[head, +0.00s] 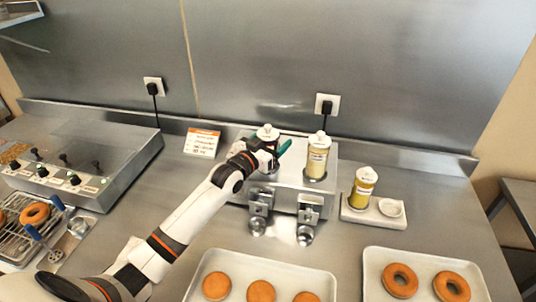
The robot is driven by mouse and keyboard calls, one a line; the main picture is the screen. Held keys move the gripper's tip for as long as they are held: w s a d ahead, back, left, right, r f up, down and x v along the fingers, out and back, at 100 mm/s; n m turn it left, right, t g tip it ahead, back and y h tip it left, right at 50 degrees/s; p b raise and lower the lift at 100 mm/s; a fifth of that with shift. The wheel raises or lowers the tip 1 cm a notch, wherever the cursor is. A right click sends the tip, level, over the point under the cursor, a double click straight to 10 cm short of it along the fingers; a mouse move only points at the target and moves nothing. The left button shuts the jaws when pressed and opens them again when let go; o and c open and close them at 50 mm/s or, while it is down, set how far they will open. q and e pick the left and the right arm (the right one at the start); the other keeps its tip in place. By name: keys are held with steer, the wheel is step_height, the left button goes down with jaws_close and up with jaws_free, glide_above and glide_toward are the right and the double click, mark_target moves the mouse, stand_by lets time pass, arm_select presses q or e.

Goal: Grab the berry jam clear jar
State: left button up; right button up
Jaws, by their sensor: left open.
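A clear jar with a white lid and dark red contents (267,134), which looks like the berry jam jar, stands upright at the back left of a metal dispenser (284,180). My left arm reaches in from the lower left. My left gripper (272,156) is open at this jar and covers its lower part. A green fingertip shows at the jar's right side. I cannot tell whether the fingers touch the glass. My right gripper is out of view.
A pale yellow jar (317,157) stands on the dispenser close to the right of my left gripper. Another yellow jar (363,188) is on a small white tray (389,217). Doughnut trays (372,262) lie in front. A sign card (202,142) stands behind my arm.

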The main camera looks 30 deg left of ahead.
arm_select(q)
steer(key=shift+s, duration=0.1)
steer(key=shift+c, duration=0.8)
steer(key=c, duration=1.2)
steer(key=shift+r, duration=0.1)
steer(key=shift+r, duration=0.1)
